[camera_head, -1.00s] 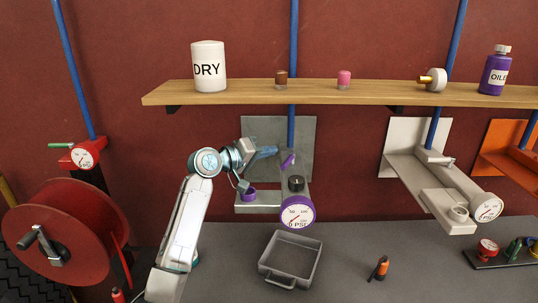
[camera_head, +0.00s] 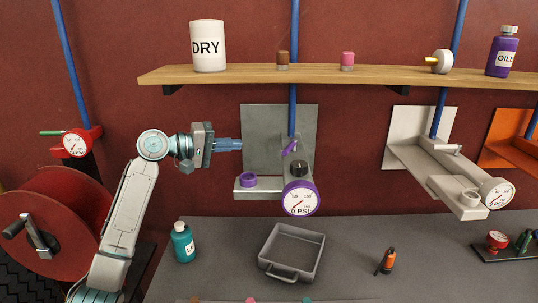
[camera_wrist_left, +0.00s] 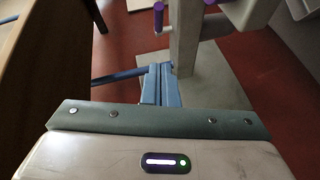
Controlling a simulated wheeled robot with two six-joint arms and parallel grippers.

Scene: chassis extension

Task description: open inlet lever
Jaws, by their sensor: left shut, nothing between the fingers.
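The purple inlet lever (camera_head: 289,147) sits on the grey fixture at the foot of the blue vertical pipe, slanting up to the right. Below it are a black knob (camera_head: 299,169) and a purple-rimmed gauge (camera_head: 300,200), its face marked PSI. My left gripper (camera_head: 241,145) points right, its blue fingers together and empty, at about the lever's height and apart from it on its left. In the left wrist view the closed fingers (camera_wrist_left: 163,70) point toward the pale fixture (camera_wrist_left: 184,50); a purple part (camera_wrist_left: 158,18) shows at the top. My right gripper is not in view.
A wooden shelf (camera_head: 340,75) runs above the fixture. A purple ring cup (camera_head: 248,180) sits on the fixture's left ledge, below my fingers. On the bench are a grey tray (camera_head: 265,262), a teal bottle (camera_head: 184,243) and an orange-black item (camera_head: 386,262). A red reel (camera_head: 75,215) stands at left.

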